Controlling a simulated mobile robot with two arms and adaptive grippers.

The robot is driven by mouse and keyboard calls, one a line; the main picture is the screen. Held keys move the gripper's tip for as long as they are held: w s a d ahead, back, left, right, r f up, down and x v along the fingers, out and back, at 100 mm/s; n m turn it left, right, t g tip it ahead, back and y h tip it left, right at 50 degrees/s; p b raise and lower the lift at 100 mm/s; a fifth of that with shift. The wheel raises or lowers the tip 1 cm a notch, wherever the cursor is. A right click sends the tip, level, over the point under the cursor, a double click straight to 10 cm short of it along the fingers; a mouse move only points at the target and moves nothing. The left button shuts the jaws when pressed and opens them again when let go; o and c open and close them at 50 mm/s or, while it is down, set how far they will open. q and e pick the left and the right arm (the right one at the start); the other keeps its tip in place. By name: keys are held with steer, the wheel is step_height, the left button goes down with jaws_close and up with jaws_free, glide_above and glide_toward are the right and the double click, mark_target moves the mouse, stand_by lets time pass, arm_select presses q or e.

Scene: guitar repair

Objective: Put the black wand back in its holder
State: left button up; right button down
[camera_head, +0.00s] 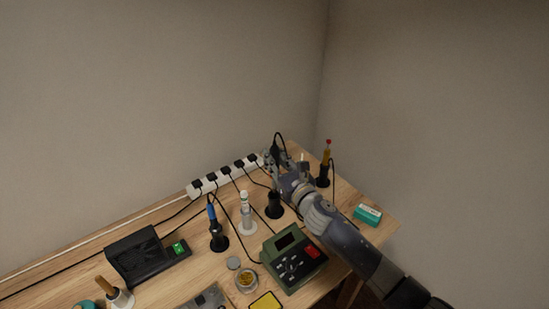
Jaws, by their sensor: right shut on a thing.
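My right gripper (277,170) reaches in from the lower right over the back right part of the bench. It is shut on the black wand (276,154), whose dark upper part and looping cable show above the fingers. The fingers hide much of the wand. A black holder (275,207) stands on the bench just below the gripper in the picture. I cannot tell whether the wand's lower end is inside it. My left gripper is not in view.
A blue-handled tool stands in a black holder (219,241). A white tool stands in a white holder (247,227). A red-tipped yellow tool (326,153) stands right of the gripper. A green station (293,261), white power strip (225,175) and teal box (367,215) are nearby.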

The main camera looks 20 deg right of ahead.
stand_by(1.1)
steer(key=shift+f, duration=0.2)
steer(key=shift+f+b, duration=1.85)
steer(key=shift+f, duration=0.2)
steer(key=shift+f+b, duration=1.3)
steer(key=shift+f, duration=0.1)
steer(key=shift+f+b, duration=0.7)
steer(key=shift+b, duration=0.05)
